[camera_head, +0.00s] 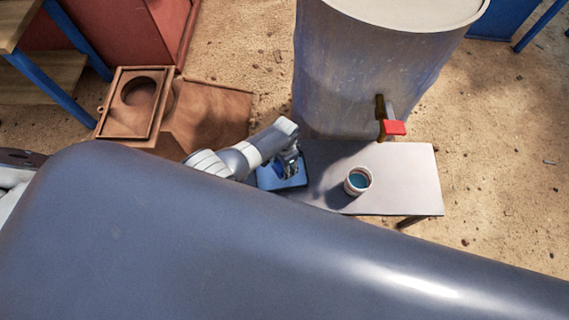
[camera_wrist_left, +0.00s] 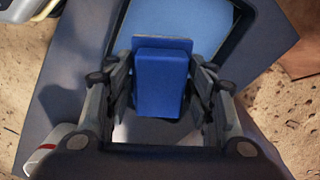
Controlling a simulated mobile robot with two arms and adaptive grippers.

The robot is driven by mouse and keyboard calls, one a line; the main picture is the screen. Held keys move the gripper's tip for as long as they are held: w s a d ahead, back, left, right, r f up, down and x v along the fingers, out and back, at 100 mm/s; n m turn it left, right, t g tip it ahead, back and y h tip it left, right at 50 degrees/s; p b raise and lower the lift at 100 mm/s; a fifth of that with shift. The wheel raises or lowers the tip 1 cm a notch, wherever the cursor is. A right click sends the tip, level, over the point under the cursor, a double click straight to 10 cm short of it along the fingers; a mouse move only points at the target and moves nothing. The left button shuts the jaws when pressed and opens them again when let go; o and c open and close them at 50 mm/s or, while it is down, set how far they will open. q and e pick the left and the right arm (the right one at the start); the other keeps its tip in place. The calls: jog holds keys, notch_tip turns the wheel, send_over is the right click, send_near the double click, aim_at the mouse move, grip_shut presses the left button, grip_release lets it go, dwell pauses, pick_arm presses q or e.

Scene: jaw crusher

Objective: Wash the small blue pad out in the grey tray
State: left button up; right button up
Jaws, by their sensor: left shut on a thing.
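The small blue pad (camera_wrist_left: 161,78) is a blue block with a thin flat plate at its far end, seen in the left wrist view. My left gripper (camera_wrist_left: 160,98) is shut on it, one finger at each side. The tray (camera_wrist_left: 248,30) has a dark rim and a light blue inside, and lies beyond the pad, whose far end overlaps it in the picture. I cannot tell whether they touch. In the head view my left gripper (camera_head: 291,163) is over the tray (camera_head: 268,182), and the pad is hard to make out. My right gripper is not in view.
A white cup with blue contents (camera_head: 358,181) stands right of the tray on the low pale table (camera_head: 410,180). A big barrel (camera_head: 365,70) with a red-handled tap (camera_head: 392,128) stands behind. A large smooth grey-blue surface (camera_head: 220,245) blocks the foreground. The table's right end is clear.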

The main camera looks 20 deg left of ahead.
pick_arm(q)
jog(key=shift+r, duration=0.1)
notch_tip(320, 180, up, 5)
jog(key=p, duration=0.5)
dwell(0.5)
